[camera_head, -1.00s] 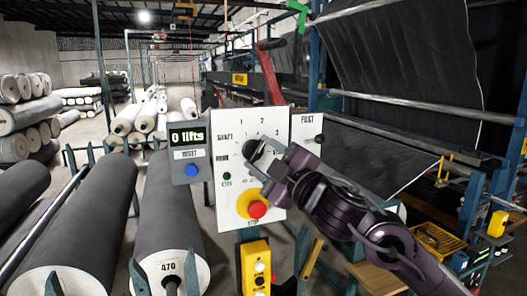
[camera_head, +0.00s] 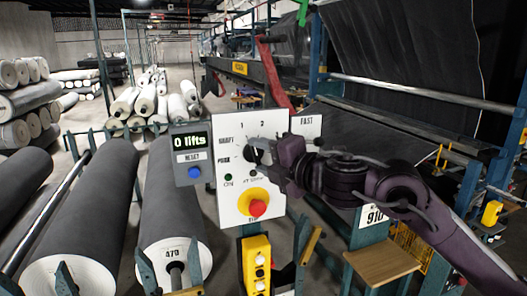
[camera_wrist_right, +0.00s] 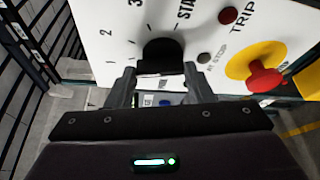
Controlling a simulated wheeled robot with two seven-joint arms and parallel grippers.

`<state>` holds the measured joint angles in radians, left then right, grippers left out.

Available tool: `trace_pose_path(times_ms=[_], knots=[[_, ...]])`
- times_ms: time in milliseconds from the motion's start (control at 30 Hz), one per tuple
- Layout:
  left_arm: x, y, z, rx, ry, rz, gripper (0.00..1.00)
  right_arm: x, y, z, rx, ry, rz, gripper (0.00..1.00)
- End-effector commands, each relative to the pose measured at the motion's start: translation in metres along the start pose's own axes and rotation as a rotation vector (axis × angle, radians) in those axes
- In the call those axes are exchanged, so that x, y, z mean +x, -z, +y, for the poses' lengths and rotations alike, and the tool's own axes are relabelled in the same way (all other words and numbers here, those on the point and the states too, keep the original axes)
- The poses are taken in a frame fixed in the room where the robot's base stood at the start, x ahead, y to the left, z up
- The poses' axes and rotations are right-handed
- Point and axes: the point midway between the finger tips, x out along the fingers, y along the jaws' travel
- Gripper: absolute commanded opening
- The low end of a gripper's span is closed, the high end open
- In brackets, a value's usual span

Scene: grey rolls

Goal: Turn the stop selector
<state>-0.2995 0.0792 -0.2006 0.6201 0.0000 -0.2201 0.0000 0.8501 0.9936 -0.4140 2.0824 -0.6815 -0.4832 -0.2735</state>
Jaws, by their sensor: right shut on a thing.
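The stop selector is a black knob (camera_head: 252,153) on a white panel (camera_head: 231,213), with numbers and words printed around it. It also shows in the right wrist view (camera_wrist_right: 162,52), between the fingertips. My right gripper (camera_head: 262,157) is shut on the knob, coming in from the right; in the right wrist view the gripper (camera_wrist_right: 160,78) has a finger on each side of the knob's near part. In the head view the gripper hides part of the dial's right side. My left gripper is not in view.
A red mushroom button (camera_head: 258,208) on a yellow plate sits below the knob. A grey counter box (camera_head: 188,155) reading "0 lifts", with a blue button, adjoins the panel's left. A yellow push-button box (camera_head: 257,265) hangs below.

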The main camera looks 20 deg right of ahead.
Motion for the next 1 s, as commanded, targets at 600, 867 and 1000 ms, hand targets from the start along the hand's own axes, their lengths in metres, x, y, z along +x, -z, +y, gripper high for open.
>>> trace_pose_path(times_ms=[600, 867, 1000], knots=[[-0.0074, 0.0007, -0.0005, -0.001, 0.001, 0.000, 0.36, 0.0005, 0.0015, -0.0012, -0.101, 0.046, 0.002, 0.24], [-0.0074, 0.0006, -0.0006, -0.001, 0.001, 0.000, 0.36, 0.0006, 0.0016, -0.0013, -0.101, 0.045, 0.002, 0.56], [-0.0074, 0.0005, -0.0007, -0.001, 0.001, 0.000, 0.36, 0.0004, 0.0013, -0.0006, -0.100, 0.044, 0.001, 0.69]])
